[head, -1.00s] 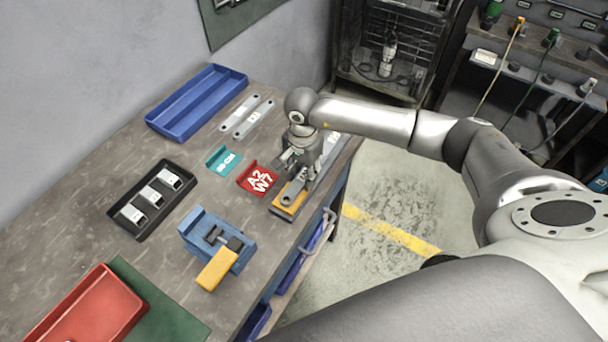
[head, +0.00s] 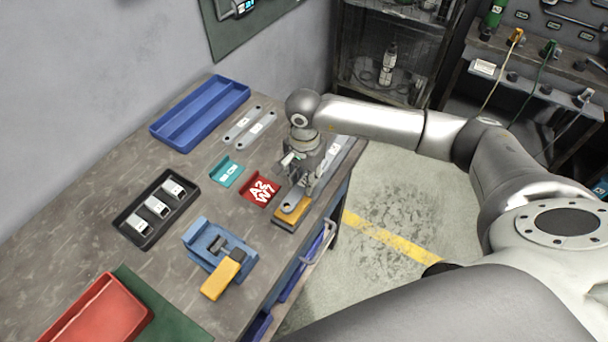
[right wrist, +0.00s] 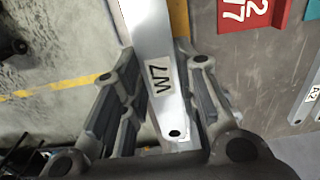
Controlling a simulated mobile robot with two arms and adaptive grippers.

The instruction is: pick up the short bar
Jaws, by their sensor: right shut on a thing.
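A flat silver bar labelled W7 (right wrist: 150,50) runs between the fingers of my right gripper in the right wrist view. Its end with a dark hole shows low in that view, and its other end runs out at the top. My right gripper (head: 299,186) is shut on this bar near the table's right edge. In the head view the bar's near, rounded end (head: 291,207) shows over a yellow block (head: 291,218); I cannot tell whether it touches the block. The gripper hides the bar's middle. My left gripper is not in view.
A red A2 W7 holder (head: 260,189) and a teal holder (head: 226,172) stand left of the gripper. Two labelled bars (head: 256,129) lie behind, by a blue tray (head: 200,108). A blue fixture (head: 209,246), a black tray (head: 124,222) and a red bin (head: 95,314) stand nearer.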

